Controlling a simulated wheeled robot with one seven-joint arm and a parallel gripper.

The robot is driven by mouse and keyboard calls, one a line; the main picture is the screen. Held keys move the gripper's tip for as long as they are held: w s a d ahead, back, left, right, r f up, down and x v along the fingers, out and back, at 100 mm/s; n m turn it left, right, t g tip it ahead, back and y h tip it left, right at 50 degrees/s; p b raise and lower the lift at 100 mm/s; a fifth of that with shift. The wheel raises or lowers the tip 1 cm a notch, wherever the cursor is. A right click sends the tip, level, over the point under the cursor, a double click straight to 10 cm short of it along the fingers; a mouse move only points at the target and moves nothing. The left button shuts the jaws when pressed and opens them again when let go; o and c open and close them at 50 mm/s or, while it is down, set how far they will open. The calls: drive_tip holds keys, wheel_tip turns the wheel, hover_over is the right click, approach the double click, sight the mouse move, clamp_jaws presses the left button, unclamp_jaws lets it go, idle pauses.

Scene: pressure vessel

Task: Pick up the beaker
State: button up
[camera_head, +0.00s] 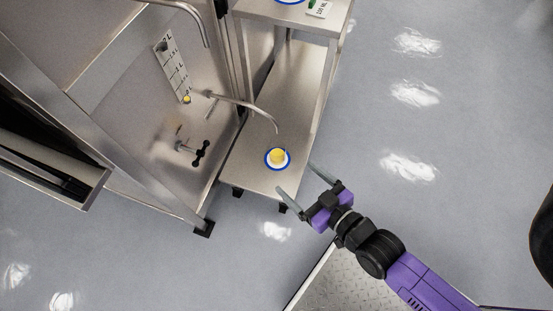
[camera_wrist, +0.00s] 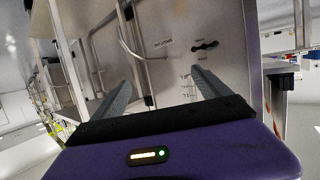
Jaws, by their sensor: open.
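A small yellow beaker (camera_head: 277,156) stands on a white disc with a blue rim (camera_head: 267,164) near the front end of the lower metal shelf (camera_head: 262,181) in the head view. My gripper (camera_head: 300,180) is open and empty, to the right of and near the beaker, by the shelf's front edge; its height cannot be told exactly. In the wrist view my two grey fingers (camera_wrist: 160,88) are spread apart with nothing between them. I cannot make out the beaker in the wrist view.
A bent metal spout (camera_head: 245,102) reaches over the shelf just behind the beaker. A steel panel with a black valve handle (camera_head: 200,153) stands at the left. An upper shelf (camera_head: 290,12) is at the back. Open floor (camera_head: 440,190) lies to the right.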

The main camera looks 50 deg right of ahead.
drive_tip(key=w+d+f+m+h+b, duration=0.1)
drive_tip(key=w+d+f+b, duration=0.25)
drive_tip(key=f, duration=0.35)
drive_tip(key=w+d+f+b, duration=0.25)
drive_tip(key=f+b, duration=0.25)
drive_tip(key=f, duration=0.3)
drive_tip(key=w+d+f+m+h+b, duration=0.1)
drive_tip(key=w+d+f+b, duration=0.1)
drive_tip(key=w+f+b, duration=0.35)
drive_tip(key=g+h+b, duration=0.1)
drive_tip(key=b, duration=0.5)
approach(274, 148)
drive_tip(key=shift+w+d+m, duration=0.3)
drive_tip(key=shift+w+m, duration=0.1)
drive_tip(key=shift+w, duration=0.2)
drive_tip(key=shift+w+d+f+b, duration=0.3)
drive_tip(key=shift+w+d, duration=0.05)
drive_tip(key=shift+w, duration=0.1)
drive_tip(key=b+x, duration=0.1)
drive_tip(key=x, duration=0.2)
drive_tip(key=b+x, duration=0.2)
drive_tip(key=x, duration=0.1)
drive_tip(key=shift+a+f, duration=0.15)
drive_tip(key=shift+f, duration=0.1)
drive_tip(key=shift+w+f, duration=0.1)
drive_tip(key=shift+w, duration=0.4)
drive_tip(key=shift+c, duration=0.5)
drive_tip(key=c, duration=1.4)
